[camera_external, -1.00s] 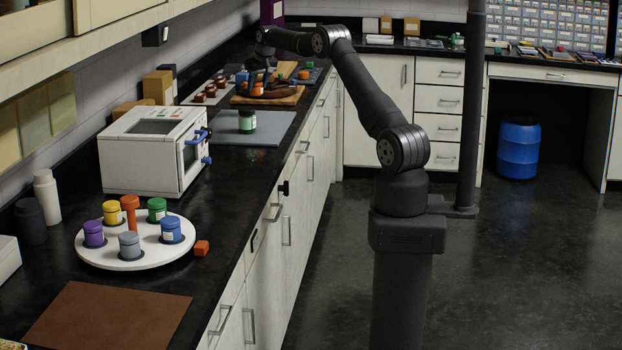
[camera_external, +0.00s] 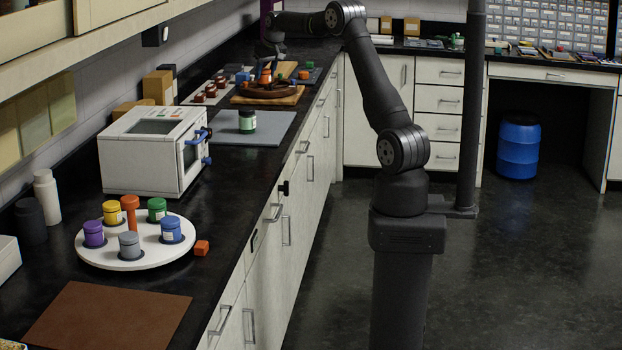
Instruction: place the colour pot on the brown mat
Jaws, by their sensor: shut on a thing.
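Colour pots stand on a round white tray: yellow (camera_external: 113,212), green (camera_external: 157,209), purple (camera_external: 94,233), grey (camera_external: 129,245) and blue (camera_external: 171,229). The brown mat (camera_external: 108,318) lies bare at the front of the counter. Another green pot (camera_external: 247,121) with a dark lid stands upright on a grey mat. My gripper (camera_external: 270,57) is far down the counter, above a dark round piece on a wooden board.
The white tray (camera_external: 125,262) has an orange post (camera_external: 130,213) at its middle, and an orange block (camera_external: 202,248) lies beside it. A white oven-like box (camera_external: 140,165) stands behind the tray. The grey mat (camera_external: 225,132) has bare room around its pot.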

